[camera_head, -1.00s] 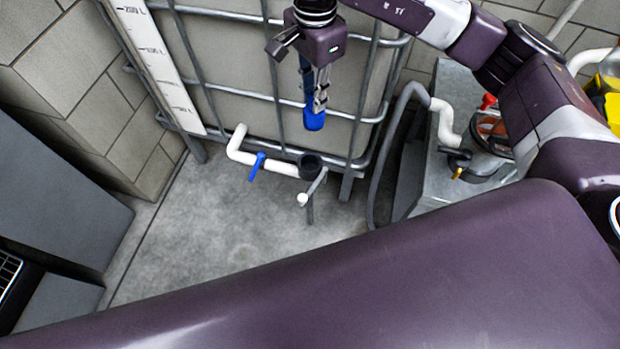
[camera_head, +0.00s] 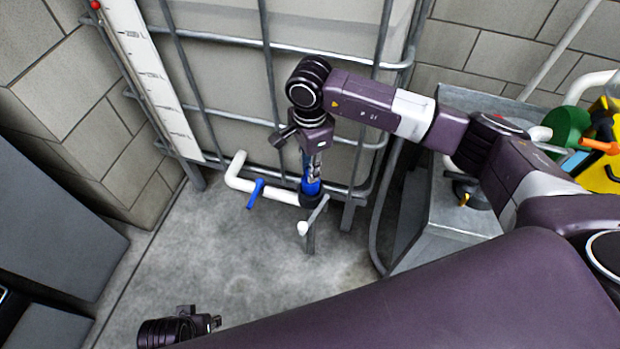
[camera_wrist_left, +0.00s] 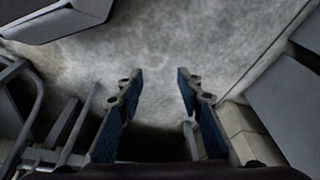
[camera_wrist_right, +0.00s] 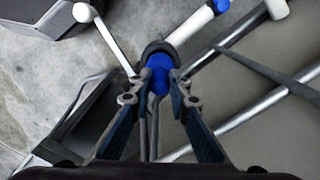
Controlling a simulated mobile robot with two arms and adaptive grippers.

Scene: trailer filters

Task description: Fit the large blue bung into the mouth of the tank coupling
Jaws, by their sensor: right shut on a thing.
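My right gripper (camera_head: 312,172) points down and is shut on the large blue bung (camera_head: 311,187). The bung is at the dark mouth of the tank coupling (camera_head: 311,201), at the end of a white pipe. In the right wrist view the bung (camera_wrist_right: 160,64) lies over the coupling's dark ring (camera_wrist_right: 156,47), roughly centred. I cannot tell how deep it sits, or whether it touches the rim. My left gripper (camera_head: 214,322) is low at the bottom of the head view. The left wrist view shows its fingers (camera_wrist_left: 159,76) apart and empty.
The caged tank (camera_head: 225,90) stands behind the coupling. The white pipe (camera_head: 277,193) has a blue lever (camera_head: 256,193). A white-knobbed handle (camera_head: 303,228) is by the coupling. A grey metal box (camera_head: 440,215) stands at right. Floor to the left is clear.

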